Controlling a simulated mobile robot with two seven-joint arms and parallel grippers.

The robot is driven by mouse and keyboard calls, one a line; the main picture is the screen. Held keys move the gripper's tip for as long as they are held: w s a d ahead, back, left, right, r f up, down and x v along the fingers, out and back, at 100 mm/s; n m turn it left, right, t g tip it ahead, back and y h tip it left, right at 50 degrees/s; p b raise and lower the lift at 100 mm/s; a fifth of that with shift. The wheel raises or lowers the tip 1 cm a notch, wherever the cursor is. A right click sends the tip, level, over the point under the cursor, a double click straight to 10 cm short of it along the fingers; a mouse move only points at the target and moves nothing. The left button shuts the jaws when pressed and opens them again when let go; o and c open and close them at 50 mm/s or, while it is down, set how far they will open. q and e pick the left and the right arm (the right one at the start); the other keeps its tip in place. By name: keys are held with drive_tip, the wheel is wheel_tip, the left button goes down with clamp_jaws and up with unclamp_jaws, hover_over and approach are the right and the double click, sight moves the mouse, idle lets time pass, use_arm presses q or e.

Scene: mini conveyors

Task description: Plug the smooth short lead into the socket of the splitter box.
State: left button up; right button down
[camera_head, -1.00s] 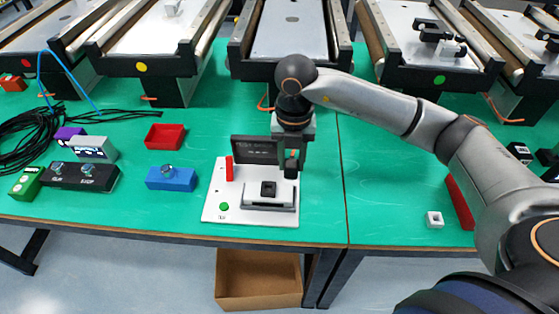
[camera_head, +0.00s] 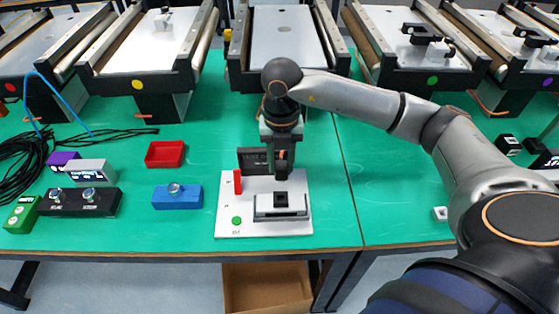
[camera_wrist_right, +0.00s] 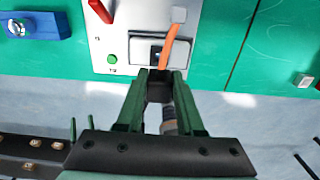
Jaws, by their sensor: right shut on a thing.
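My right gripper (camera_head: 282,168) points down over the back of a white board (camera_head: 236,226) in the head view. In the right wrist view its fingers (camera_wrist_right: 160,88) are shut on a small dark block, with an orange strip (camera_wrist_right: 171,45) reaching away from it; I cannot tell whether this is the smooth short lead. A grey fixture (camera_head: 264,212) with a black square piece (camera_head: 281,200) on top sits on the board, just in front of the gripper. I cannot tell which box is the splitter box. My left gripper is out of view.
To the left are a blue box (camera_head: 178,197), a red tray (camera_head: 165,153), a black two-knob box (camera_head: 80,205) and coiled black cables (camera_head: 20,155). Conveyors line the back.

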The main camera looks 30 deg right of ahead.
sight(281, 162)
drive_tip(key=shift+f+b, duration=2.4)
drive_tip(key=shift+f, duration=0.55)
drive_tip(key=shift+f+b, duration=1.2)
drive_tip(key=shift+f, duration=0.1)
drive_tip(key=shift+c, duration=2.3)
unclamp_jaws()
drive_tip(key=shift+r, duration=0.1)
wheel_tip(281, 162, up, 12)
drive_tip(key=shift+r, duration=0.15)
drive_tip(key=shift+s, duration=0.1)
